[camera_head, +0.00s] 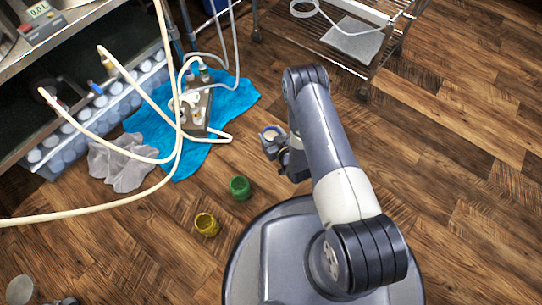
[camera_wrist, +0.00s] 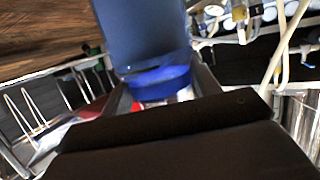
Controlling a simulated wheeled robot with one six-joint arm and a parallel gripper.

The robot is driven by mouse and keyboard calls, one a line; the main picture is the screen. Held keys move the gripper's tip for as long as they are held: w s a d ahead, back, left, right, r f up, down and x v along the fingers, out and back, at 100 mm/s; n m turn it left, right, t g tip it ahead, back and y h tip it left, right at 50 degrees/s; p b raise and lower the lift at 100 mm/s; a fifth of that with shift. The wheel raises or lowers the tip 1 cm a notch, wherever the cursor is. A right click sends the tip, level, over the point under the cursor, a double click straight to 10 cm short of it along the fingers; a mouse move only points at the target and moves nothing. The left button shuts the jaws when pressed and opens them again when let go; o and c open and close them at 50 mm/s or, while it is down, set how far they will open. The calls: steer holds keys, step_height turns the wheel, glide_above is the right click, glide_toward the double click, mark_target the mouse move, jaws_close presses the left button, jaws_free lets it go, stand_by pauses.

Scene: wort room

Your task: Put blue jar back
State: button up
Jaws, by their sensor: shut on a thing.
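The blue jar (camera_wrist: 145,35) fills the top middle of the wrist view, with a brighter blue band (camera_wrist: 160,82) at its near end. My gripper (camera_wrist: 163,90) is shut on it, one dark finger on each side. A green jar (camera_head: 240,188) and a yellow jar (camera_head: 206,225) stand on the wooden floor, below and left of my gripper in the picture.
A blue cloth (camera_head: 235,98) lies under a pump-like device (camera_head: 195,108) with pale hoses (camera_head: 180,145). A grey cloth (camera_head: 120,165) lies beside it. A rack with several white-capped bottles (camera_head: 85,113) is at left. A wire cart (camera_head: 350,35) stands at the top. The floor at right is clear.

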step_height(320, 180, down, 10)
steer(key=b, duration=0.4)
steer(key=shift+r, duration=0.15)
steer(key=o, duration=1.7)
